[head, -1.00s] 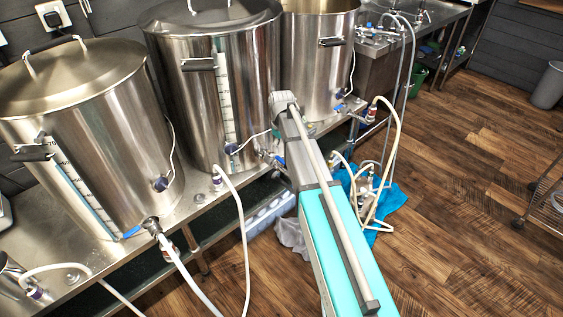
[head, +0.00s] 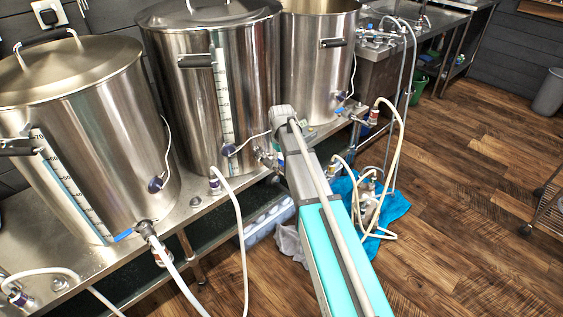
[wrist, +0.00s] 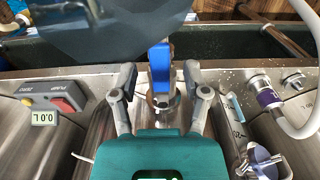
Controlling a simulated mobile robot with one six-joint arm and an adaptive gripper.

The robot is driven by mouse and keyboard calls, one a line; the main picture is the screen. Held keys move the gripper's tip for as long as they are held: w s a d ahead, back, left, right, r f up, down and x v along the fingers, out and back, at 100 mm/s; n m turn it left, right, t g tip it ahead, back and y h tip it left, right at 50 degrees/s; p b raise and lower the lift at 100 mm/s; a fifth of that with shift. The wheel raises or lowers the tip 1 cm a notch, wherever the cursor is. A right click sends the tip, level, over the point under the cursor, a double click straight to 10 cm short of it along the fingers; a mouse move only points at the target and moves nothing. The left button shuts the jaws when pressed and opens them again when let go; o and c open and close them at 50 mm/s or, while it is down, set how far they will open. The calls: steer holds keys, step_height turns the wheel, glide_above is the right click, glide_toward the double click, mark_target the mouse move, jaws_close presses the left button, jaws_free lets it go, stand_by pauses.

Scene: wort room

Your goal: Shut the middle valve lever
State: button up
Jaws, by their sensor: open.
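The middle kettle (head: 192,115) is a tall steel pot with a valve low on its front. In the head view my arm's end stands in front of this valve (head: 266,157) and hides its lever. In the wrist view a blue valve lever (wrist: 160,67) stands upright in the picture on a metal valve body. My gripper (wrist: 160,76) is open. One finger is on each side of the lever, with a visible gap on both sides. The gripper's fingers are not seen in the head view.
The left kettle (head: 80,120) has its own blue lever (head: 123,236). The right kettle (head: 320,70) has another (head: 340,111). White hoses (head: 241,240) hang in front of the steel bench (head: 60,262). In the wrist view a box with a red button (wrist: 68,94) lies left and a hose fitting (wrist: 268,97) right.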

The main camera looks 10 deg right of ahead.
jaws_close()
stand_by(0.3)
steer(key=shift+d, duration=0.15)
stand_by(0.3)
